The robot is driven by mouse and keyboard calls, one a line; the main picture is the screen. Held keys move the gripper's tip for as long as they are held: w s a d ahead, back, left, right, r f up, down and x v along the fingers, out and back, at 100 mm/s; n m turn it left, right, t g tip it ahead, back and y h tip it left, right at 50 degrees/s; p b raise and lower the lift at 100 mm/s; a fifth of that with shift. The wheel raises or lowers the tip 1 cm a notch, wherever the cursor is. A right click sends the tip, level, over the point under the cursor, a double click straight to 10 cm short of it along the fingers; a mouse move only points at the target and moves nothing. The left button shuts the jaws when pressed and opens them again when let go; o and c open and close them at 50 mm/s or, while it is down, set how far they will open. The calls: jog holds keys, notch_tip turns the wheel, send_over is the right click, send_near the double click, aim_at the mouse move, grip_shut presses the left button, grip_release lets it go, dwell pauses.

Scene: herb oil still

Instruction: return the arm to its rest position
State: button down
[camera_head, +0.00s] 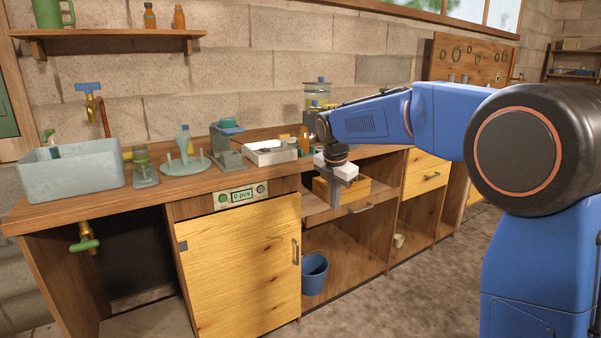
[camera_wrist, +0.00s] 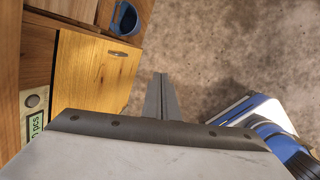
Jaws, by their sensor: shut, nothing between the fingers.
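My gripper (camera_head: 336,196) hangs from my blue arm, which reaches in from the right in the head view. Its fingers point down and are shut with nothing between them. It is in front of the bench, near an open drawer (camera_head: 335,208), and I cannot tell whether it is clear of the drawer front. In the wrist view the closed fingers (camera_wrist: 160,97) show above the floor, apart from the wooden cabinet door (camera_wrist: 88,68).
The wooden bench (camera_head: 150,197) carries a grey basin (camera_head: 75,180), a white tray (camera_head: 270,158) and glassware. A blue bucket (camera_head: 314,274) and a small cup (camera_head: 399,241) stand in the lower compartments. The floor (camera_head: 400,290) before the bench is clear.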

jog(key=s+d+r+m, duration=0.1)
jog(key=s+d+m, duration=0.55)
jog(key=s, duration=0.45)
jog(key=s+d+r+m, duration=0.2)
jog(key=s+d+m, duration=0.45)
jog(key=s, duration=0.55)
jog(key=s+d+f+m, duration=0.1)
jog(key=s+f+m, duration=0.2)
jog(key=s, duration=0.4)
jog(key=s+d+f+m+t, duration=0.1)
jog(key=s+d+f+m, duration=0.1)
jog(key=s+f+m, duration=0.2)
jog(key=s+d+f+m, duration=0.2)
jog(key=s+m, duration=0.4)
jog(key=s, duration=0.4)
jog(key=shift+s+d+f+t+y, duration=0.2)
jog(key=shift+f+t+y, duration=0.15)
jog(key=shift+f, duration=0.3)
